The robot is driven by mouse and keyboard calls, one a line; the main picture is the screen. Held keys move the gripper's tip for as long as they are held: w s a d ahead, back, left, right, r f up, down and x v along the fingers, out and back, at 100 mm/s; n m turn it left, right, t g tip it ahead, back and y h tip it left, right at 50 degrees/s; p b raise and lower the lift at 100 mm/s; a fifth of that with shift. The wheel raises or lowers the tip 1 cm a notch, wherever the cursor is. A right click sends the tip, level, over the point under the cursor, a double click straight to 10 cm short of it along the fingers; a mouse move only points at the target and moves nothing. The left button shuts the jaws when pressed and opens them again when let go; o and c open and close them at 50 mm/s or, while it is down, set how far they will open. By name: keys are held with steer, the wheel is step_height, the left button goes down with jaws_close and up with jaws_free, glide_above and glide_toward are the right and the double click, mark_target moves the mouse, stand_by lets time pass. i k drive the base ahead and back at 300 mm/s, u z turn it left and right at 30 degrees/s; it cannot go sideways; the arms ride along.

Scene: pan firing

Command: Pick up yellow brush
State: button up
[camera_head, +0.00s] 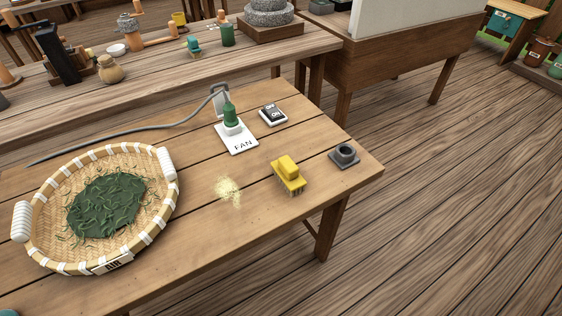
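The yellow brush (288,173) rests on the near wooden table, right of the middle of the picture. It has a yellow block-like body with a raised grip on top, and bristles show along its lower edge. A small pile of pale yellow powder or crumbs (229,189) lies on the table just left of it. My gripper is not in view, and nothing is touching the brush from above.
A round woven basket (172,202) with green leaves stands at left. Behind the brush are a FAN plate (237,143) with a green handle, an ON/OFF switch (273,115) and a grey cable (130,132). A dark square holder (344,156) sits near the right edge.

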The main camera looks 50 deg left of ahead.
mark_target(286, 171)
steer(key=u, duration=0.8)
steer(key=i, duration=0.95)
steer(key=u, duration=0.85)
